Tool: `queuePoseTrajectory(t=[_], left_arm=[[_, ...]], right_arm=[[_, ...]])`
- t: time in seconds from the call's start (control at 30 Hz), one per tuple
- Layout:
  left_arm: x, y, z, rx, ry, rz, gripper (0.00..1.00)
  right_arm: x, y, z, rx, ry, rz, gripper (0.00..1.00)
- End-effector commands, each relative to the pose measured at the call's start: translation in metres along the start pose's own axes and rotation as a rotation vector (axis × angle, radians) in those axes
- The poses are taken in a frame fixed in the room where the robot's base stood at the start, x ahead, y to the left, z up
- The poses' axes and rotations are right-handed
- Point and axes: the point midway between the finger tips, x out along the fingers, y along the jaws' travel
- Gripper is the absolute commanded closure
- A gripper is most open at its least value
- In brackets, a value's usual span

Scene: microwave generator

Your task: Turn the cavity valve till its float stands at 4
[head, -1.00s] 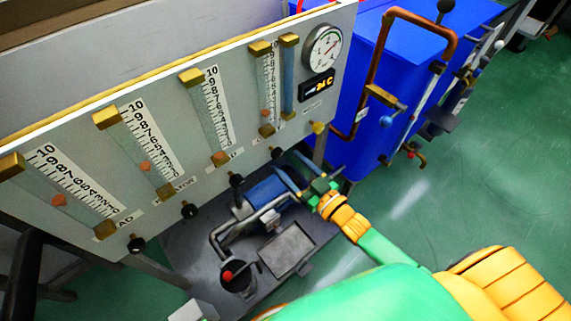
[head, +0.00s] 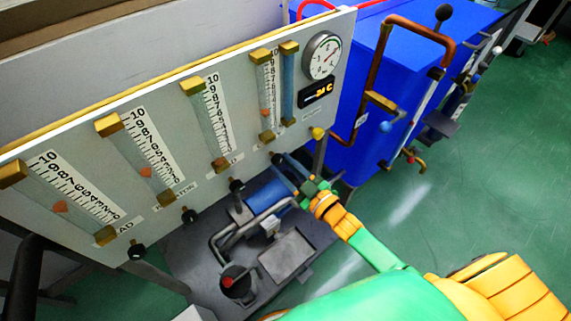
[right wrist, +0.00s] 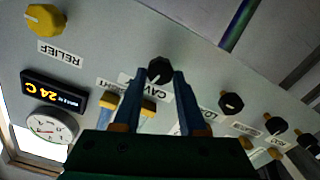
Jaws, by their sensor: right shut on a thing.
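The cavity valve is a black knob (right wrist: 159,70) on the grey panel, above a partly hidden label starting "CAV" in the right wrist view. My right gripper (right wrist: 160,80) has its two blue fingers on either side of the knob and is shut on it. In the head view this gripper (head: 284,163) reaches the panel's lower right edge, and its fingers mostly cover the knob. The cavity tube appears to be the scaled one nearest the dial, with a small orange float (head: 266,112) in its lower part. Its exact reading is too small to tell. My left gripper is out of view.
Other black knobs, such as the load one (right wrist: 231,103), sit along the panel edge. A yellow relief knob (right wrist: 44,19) is on the other side. A blue cabinet (head: 400,75) with copper pipes stands right of the panel. A pump (head: 268,195) is below.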

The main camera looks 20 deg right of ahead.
Motion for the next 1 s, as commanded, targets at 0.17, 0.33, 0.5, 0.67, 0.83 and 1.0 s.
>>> queuePoseTrajectory(t=[0.17, 0.33, 0.5, 0.67, 0.83, 1.0], left_arm=[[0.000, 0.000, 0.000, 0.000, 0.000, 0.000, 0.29], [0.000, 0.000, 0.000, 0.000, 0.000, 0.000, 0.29], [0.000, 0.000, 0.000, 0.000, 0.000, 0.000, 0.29], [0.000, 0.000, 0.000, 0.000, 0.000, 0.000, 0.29], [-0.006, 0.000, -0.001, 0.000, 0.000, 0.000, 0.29], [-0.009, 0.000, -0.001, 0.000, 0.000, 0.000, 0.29]], right_arm=[[0.000, -0.001, 0.001, -0.035, -0.001, -0.001, 1.00], [0.000, -0.001, 0.001, -0.033, -0.001, -0.001, 0.45], [0.000, 0.000, 0.001, -0.032, -0.001, 0.000, 0.29], [-0.001, 0.000, 0.000, -0.032, -0.001, 0.000, 0.29], [-0.027, 0.000, 0.000, -0.030, -0.004, -0.002, 0.29], [-0.060, 0.000, 0.001, -0.031, -0.004, -0.001, 0.29]])
